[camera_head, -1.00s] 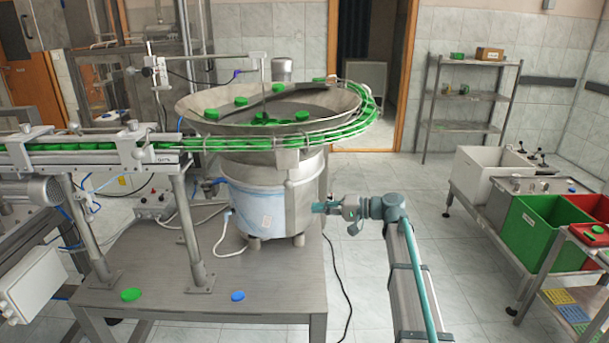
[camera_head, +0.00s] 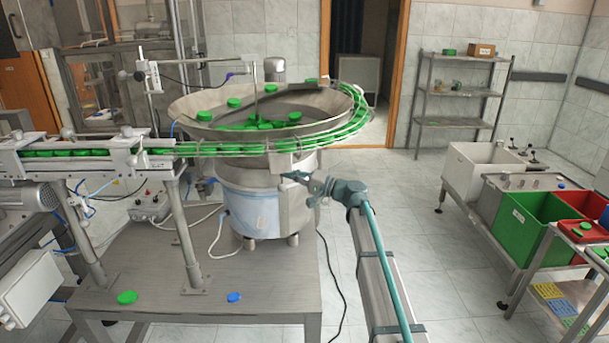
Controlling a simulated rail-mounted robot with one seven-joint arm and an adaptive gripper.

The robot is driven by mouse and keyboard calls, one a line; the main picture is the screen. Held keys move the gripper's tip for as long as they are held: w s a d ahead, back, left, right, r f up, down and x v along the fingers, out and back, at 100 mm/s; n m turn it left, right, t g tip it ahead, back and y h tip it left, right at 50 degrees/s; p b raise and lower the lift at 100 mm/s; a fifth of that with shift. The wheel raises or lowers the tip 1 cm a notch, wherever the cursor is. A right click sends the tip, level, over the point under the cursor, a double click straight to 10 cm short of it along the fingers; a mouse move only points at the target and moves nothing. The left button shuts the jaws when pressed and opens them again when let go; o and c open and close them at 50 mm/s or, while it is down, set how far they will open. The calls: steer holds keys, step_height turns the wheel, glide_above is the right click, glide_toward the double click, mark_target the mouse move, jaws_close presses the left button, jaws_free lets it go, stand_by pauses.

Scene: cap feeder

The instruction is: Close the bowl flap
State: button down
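The steel feeder bowl (camera_head: 185,108) stands on a round base over the metal table, with several green caps (camera_head: 262,125) inside. A small metal plate (camera_head: 281,163) hangs at the bowl's front right, below the rail of caps. I cannot tell for certain whether this is the bowl flap, or whether it is open. My gripper (camera_head: 292,178) is just below and right of this plate, near the steel side of the base, pointing left. The view does not settle whether it touches anything. Its fingers are too small and dark to tell open from shut. I see nothing held.
A conveyor (camera_head: 75,162) full of green caps runs left from the bowl. A green cap (camera_head: 127,297) and a blue cap (camera_head: 234,297) lie on the metal table (camera_head: 180,315). A green bin (camera_head: 530,230) and a white bin (camera_head: 480,172) stand at right.

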steer(key=s, duration=0.2)
steer(key=s+f+p, duration=0.1)
steer(key=s, duration=0.1)
steer(key=shift+s+d, duration=0.1)
steer(key=shift+d, duration=0.05)
stand_by(0.4)
